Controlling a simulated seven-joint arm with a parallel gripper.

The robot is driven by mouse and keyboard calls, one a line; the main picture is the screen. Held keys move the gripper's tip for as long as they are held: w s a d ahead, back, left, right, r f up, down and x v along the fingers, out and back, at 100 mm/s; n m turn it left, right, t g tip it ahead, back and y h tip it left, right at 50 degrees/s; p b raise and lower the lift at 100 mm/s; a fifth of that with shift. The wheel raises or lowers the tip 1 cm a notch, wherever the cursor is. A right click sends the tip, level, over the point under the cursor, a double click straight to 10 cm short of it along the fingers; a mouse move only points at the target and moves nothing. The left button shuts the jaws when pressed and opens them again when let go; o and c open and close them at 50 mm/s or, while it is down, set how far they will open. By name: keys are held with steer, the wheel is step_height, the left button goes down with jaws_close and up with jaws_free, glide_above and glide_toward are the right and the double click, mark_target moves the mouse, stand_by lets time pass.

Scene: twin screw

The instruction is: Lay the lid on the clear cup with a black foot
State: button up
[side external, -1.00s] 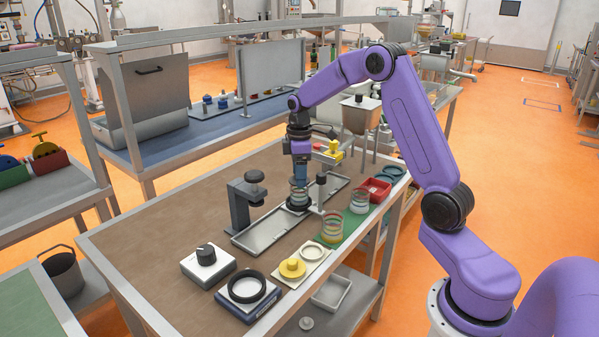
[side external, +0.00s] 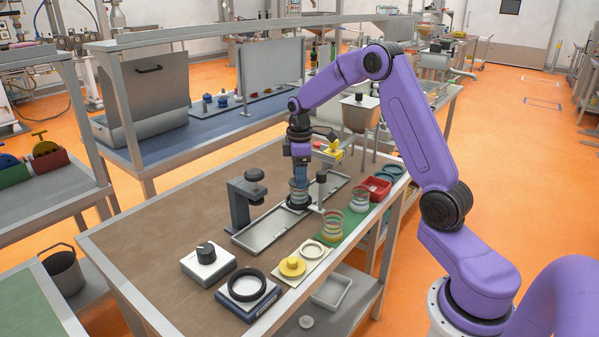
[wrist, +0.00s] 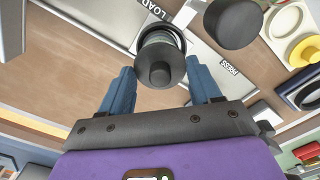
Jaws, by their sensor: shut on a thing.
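The clear cup with a black foot (side external: 298,205) stands on the grey tray, directly under my gripper (side external: 299,182). In the wrist view, the grey lid with its dark knob (wrist: 160,73) lies between the two blue fingers of my gripper (wrist: 160,78). My gripper is shut on the lid. A dark ring, likely the cup's foot, shows around the lid's far side. The lid hides most of the cup from the wrist. I cannot tell whether the lid touches the cup's rim.
A dark press stand (side external: 238,205) is close on the left of the tray (side external: 262,236). A slim post (side external: 321,190) stands close on the right. The brown tabletop at left is clear.

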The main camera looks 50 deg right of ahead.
stand_by(0.7)
steer(key=o, duration=1.2)
steer(key=shift+r, duration=0.1)
steer(key=shift+r, duration=3.4)
